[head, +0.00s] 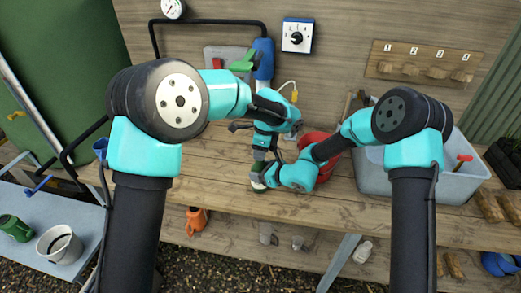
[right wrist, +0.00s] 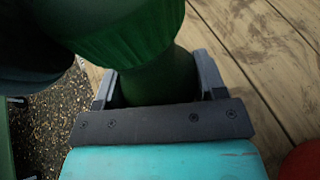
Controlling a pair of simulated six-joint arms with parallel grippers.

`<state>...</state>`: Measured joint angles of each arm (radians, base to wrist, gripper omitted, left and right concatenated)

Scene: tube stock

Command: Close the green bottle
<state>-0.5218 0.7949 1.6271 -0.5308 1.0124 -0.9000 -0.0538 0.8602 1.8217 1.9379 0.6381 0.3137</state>
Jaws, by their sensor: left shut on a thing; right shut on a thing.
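The green bottle (head: 258,184) stands on the wooden bench in the head view, mostly hidden by my grippers. In the right wrist view its dark green body (right wrist: 160,82) is between the jaws of my right gripper (right wrist: 157,78), which is shut on it. A wider, ribbed green part that looks like the lid (right wrist: 125,38) is above the body there; I cannot tell how it is seated. My left gripper (head: 264,142) is directly above the right gripper in the head view, pointing down and shut on what appears to be the lid; its fingertips are hard to see.
A red round object (head: 318,158) is right of the bottle, partly behind my right arm. A grey tub (head: 462,184) stands farther right. A green-handled tap (head: 244,62) is behind. The bench left of the bottle (head: 215,175) is clear.

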